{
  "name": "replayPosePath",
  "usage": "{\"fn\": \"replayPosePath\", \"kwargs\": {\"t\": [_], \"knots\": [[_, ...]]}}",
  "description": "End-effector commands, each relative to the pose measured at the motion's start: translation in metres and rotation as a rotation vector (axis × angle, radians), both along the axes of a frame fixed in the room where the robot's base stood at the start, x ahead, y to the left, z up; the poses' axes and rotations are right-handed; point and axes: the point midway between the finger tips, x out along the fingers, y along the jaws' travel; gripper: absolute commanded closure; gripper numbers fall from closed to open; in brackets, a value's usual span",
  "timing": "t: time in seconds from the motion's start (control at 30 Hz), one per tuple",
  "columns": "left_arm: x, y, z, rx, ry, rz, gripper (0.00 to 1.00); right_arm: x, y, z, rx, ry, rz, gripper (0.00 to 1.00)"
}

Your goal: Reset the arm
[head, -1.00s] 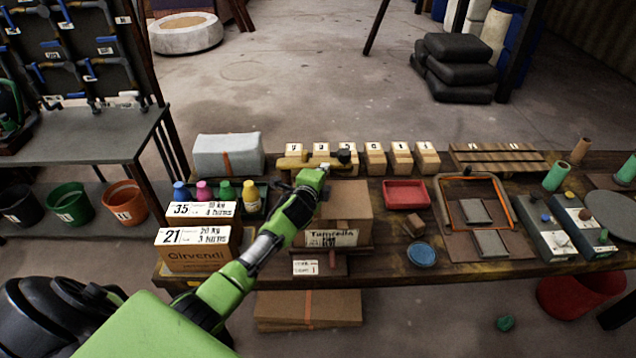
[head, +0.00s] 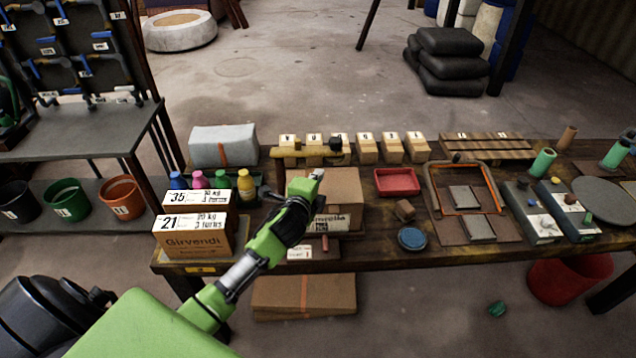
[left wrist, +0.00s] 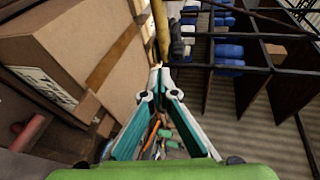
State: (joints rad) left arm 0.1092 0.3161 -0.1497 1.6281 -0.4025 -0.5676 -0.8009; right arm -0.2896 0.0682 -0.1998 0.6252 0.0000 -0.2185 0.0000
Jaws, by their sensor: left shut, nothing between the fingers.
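My left arm reaches in from the lower left in the head view. Its gripper (head: 318,175) is over the left part of a cardboard box (head: 343,188) on the workbench and hides part of its label. In the left wrist view the teal-lined fingers (left wrist: 157,72) come together at the tips with nothing between them. The box (left wrist: 75,45) fills the left of that view, beside the fingers. Whether the gripper touches the box cannot be told. My right gripper is in neither view.
A yellow-brown bar (head: 300,152) lies behind the box, before a row of small wooden blocks (head: 391,147). Labelled boxes (head: 192,240) and coloured bottles (head: 245,185) stand left. A red tray (head: 397,182) and blue dish (head: 411,238) lie right. Open floor (head: 300,80) lies beyond the bench.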

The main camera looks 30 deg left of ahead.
Motion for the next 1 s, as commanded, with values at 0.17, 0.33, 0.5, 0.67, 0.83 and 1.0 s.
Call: {"fn": "replayPosePath", "kwargs": {"t": [0.17,0.33,0.5,0.67,0.83,1.0], "knots": [[-0.017,-0.01,0.005,0.0,0.0,0.0,1.0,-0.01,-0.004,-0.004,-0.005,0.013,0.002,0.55],[-0.024,-0.014,0.009,-0.001,0.0,0.0,1.0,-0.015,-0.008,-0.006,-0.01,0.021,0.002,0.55],[-0.026,-0.015,0.008,-0.006,0.003,0.003,1.0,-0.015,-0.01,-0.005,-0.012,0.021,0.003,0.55],[-0.062,-0.026,-0.016,-0.16,0.07,0.069,1.0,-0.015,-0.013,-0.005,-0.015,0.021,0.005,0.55],[-0.156,-0.056,-0.062,-0.525,0.247,0.268,1.0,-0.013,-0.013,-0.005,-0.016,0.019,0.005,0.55],[-0.241,-0.083,-0.083,-0.789,0.403,0.463,1.0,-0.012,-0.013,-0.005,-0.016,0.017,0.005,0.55]]}}
